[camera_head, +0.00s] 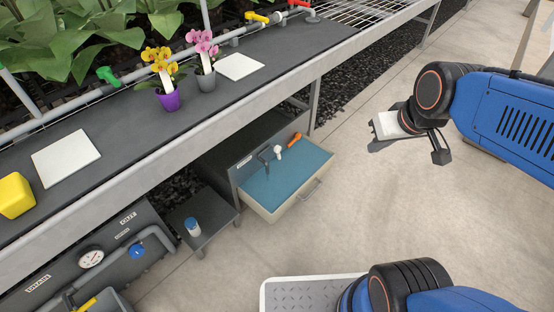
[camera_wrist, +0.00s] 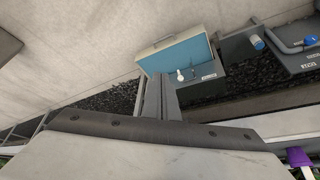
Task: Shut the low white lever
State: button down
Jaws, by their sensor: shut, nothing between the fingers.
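The low white lever (camera_head: 278,152) is a small white handle on the grey panel at the back of a blue-topped drawer under the bench. It stands between a dark handle (camera_head: 263,158) and an orange handle (camera_head: 295,139). In the wrist view the white lever (camera_wrist: 180,75) shows just beyond my fingertips in the picture. I cannot tell whether it is open or shut. My gripper (camera_head: 374,145) is in the air to the right of the drawer, clear of the lever. In the wrist view its fingers (camera_wrist: 161,82) are together and empty.
The blue-topped drawer (camera_head: 310,169) juts out below the bench edge (camera_head: 200,125). A low grey stand with a blue-and-white bottle (camera_head: 193,227) is left of it. Potted orchids (camera_head: 168,98) stand on the bench. The concrete floor (camera_head: 370,220) to the right is clear.

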jog(key=w+a+f+n, duration=0.1)
jog(key=w+a+f, duration=0.35)
jog(key=w, duration=0.25)
jog(key=w+a+f+n+t+y, duration=0.1)
jog(key=w+a+f+n, duration=0.1)
jog(key=w+a+f, duration=0.45)
jog(key=w+a+f+n, duration=0.1)
jog(key=w+a+f, duration=0.15)
jog(key=w, duration=0.65)
jog(key=n+t+h, duration=0.1)
jog(key=n+t, duration=0.1)
jog(key=n, duration=0.2)
send_near(275, 151)
jog(key=f, duration=0.1)
jog(key=s+f, duration=0.1)
jog(key=f, duration=0.1)
jog(key=shift+s+d, duration=0.3)
jog(key=x, duration=1)
jog(key=shift+s+f, duration=0.15)
